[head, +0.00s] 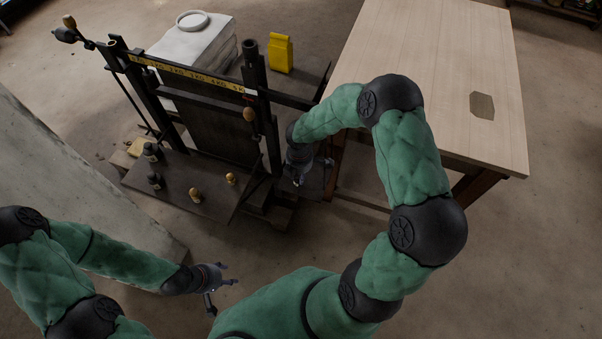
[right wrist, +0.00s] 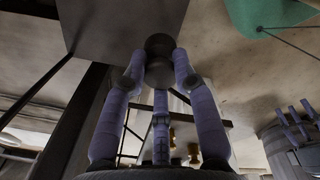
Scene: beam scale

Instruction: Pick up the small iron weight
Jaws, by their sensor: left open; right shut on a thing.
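My right gripper (head: 298,176) is at the right side of the beam scale, near the wooden table's left edge. In the right wrist view its fingers are closed around a small dark round-topped weight (right wrist: 158,72), which looks like the small iron weight. In the head view the gripper largely hides this weight. Two other dark weights (head: 152,152) stand at the left of the scale's platform (head: 180,172). Two brass-topped pieces (head: 195,195) stand toward its front right. My left gripper (head: 222,288) is open and empty above the floor, in front of the platform.
The beam scale's dark frame (head: 255,110) and marked beam (head: 190,73) rise behind the platform. A yellow package (head: 281,54) and a white block (head: 190,45) stand behind. The wooden table (head: 440,60) is mostly clear. A concrete slab (head: 60,160) lies at left.

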